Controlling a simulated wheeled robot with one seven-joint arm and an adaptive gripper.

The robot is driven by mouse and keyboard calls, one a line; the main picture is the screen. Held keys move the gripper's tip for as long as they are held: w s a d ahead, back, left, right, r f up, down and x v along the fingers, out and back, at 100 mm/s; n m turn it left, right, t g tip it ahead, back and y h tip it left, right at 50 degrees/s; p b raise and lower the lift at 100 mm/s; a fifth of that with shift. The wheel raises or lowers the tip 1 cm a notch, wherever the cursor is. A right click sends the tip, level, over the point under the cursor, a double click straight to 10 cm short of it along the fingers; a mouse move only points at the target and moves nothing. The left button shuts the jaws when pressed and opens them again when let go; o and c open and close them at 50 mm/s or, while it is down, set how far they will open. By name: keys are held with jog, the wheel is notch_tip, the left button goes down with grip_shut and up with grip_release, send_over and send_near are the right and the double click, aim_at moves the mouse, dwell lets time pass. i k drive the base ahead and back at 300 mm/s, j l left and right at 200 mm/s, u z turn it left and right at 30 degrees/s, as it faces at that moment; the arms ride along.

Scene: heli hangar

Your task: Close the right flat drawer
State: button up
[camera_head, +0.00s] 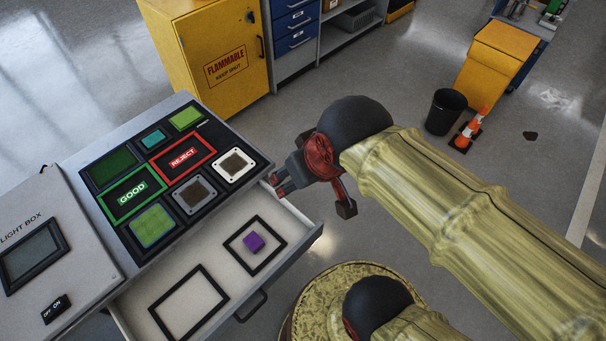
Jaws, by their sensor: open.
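The flat drawer (205,259) is pulled out from under the sorting panel, at the lower middle of the head view. It has a pale inside, a grey front and a dark handle (250,306). My gripper (277,184) is open and empty, near the bench's right corner and the drawer's right back end. It is away from the handle. I cannot tell whether it touches the bench or drawer.
The panel (132,187) holds several square parts with GOOD and REJECT frames. A light box (40,262) stands left. A yellow flammables cabinet (222,55) is behind. A black bin (445,111) and a cone (470,130) stand right.

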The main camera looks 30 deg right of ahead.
aim_at(205, 285)
jog(key=k+j+u, duration=0.25)
jog(key=j, duration=0.15)
jog(key=k+j+u, duration=0.15)
jog(key=j+u, duration=0.15)
jog(key=k+j, duration=0.2)
jog(key=j, duration=0.2)
jog(key=k+j+z, duration=0.1)
jog(key=k+j, duration=0.15)
jog(key=j, duration=0.15)
